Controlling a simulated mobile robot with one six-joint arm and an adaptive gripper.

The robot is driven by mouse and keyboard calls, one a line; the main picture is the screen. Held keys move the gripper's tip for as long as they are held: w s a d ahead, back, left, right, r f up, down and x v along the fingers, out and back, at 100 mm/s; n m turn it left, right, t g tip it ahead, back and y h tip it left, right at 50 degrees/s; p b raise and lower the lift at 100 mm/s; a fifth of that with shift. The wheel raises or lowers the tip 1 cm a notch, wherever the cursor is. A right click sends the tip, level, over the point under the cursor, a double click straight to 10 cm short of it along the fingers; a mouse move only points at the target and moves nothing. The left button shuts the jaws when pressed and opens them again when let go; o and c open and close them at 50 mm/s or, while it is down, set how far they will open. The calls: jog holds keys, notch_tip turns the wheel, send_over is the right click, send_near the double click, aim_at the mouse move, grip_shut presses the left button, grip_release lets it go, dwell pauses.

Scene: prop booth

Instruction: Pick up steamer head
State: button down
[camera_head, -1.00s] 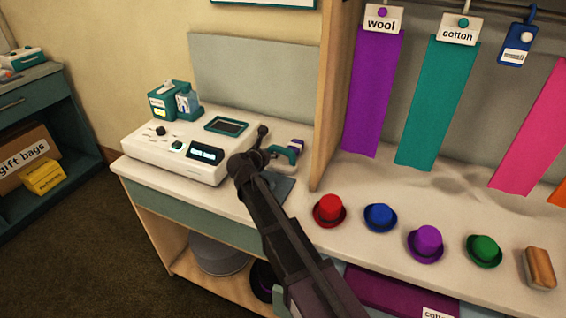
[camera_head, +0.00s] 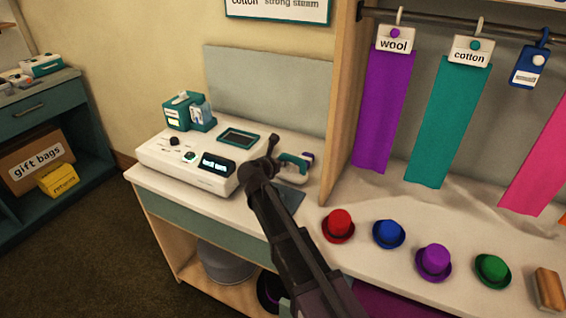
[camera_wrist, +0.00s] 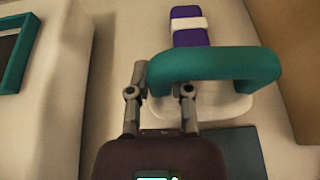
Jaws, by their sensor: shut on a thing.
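The steamer head has a teal looped handle and a white base. It shows in the wrist view (camera_wrist: 215,66) and, small, beside the white console in the head view (camera_head: 294,168). My gripper (camera_wrist: 163,88) is shut on the teal handle, near its left end in the wrist view. In the head view my gripper (camera_head: 273,160) partly covers the steamer head's left side. A dark flat pad (camera_wrist: 243,150) lies below the white base. I cannot tell whether the base touches the counter.
The white console (camera_head: 190,165) stands close on the left. A purple block with a white band (camera_wrist: 187,38) lies just behind the steamer head. A wooden partition (camera_head: 345,110) rises on the right. Beyond it, several small hats, including a red one (camera_head: 338,224), line the counter.

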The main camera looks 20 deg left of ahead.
jog(key=shift+r+p, duration=3.7)
jog(key=shift+r, duration=0.35)
jog(key=shift+r, duration=0.1)
notch_tip(320, 180, up, 25)
jog(key=p, duration=2.5)
jog(key=shift+s+f, duration=0.1)
jog(key=shift+f, duration=0.1)
